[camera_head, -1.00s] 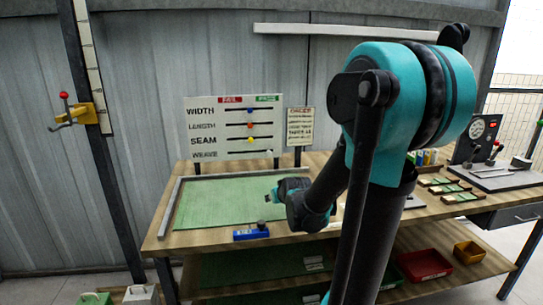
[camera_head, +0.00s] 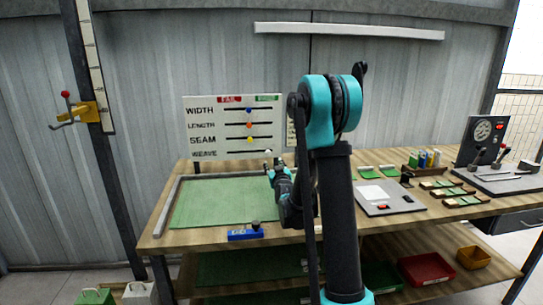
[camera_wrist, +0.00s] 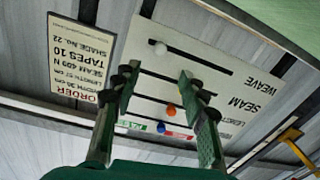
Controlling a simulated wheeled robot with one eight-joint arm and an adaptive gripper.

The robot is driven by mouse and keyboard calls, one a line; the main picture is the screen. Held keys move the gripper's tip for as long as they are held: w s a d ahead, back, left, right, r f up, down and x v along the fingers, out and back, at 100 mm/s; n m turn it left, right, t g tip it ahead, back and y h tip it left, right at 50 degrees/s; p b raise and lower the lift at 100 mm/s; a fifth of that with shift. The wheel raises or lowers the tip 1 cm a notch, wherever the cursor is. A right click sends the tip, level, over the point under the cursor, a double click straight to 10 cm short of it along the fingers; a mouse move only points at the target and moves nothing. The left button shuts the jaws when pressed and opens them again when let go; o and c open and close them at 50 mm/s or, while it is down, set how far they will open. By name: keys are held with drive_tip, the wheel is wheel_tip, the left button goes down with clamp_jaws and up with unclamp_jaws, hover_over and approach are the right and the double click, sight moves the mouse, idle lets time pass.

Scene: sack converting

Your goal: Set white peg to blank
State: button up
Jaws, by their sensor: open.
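The white peg (camera_head: 267,152) sits near the right end of the WEAVE slot, the lowest row of the white board (camera_head: 204,102). In the upside-down wrist view the white peg (camera_wrist: 160,48) shows beyond and between my open fingers, apart from them. My gripper (camera_head: 268,166) is open and empty, just below the peg in the head view; its fingertips (camera_wrist: 158,74) point at the board. The blue peg (camera_head: 249,110), orange peg (camera_head: 249,125) and yellow-orange peg (camera_head: 249,140) sit near mid-slot above. Red FAIL (camera_head: 229,99) and green PASS (camera_head: 267,98) labels head the board.
The order card (camera_wrist: 80,60) hangs beside the board, mostly hidden by my arm in the head view. A green mat (camera_head: 215,205) lies below the board, with a blue block (camera_head: 245,234) at its front. A grey plate (camera_head: 385,205) and a dial device (camera_head: 483,140) stand to the right.

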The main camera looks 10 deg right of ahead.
sight(268, 153)
drive_tip(key=w, duration=1.1)
drive_tip(key=shift+w+a, duration=0.3)
drive_tip(key=shift+w, duration=0.1)
clamp_jaws()
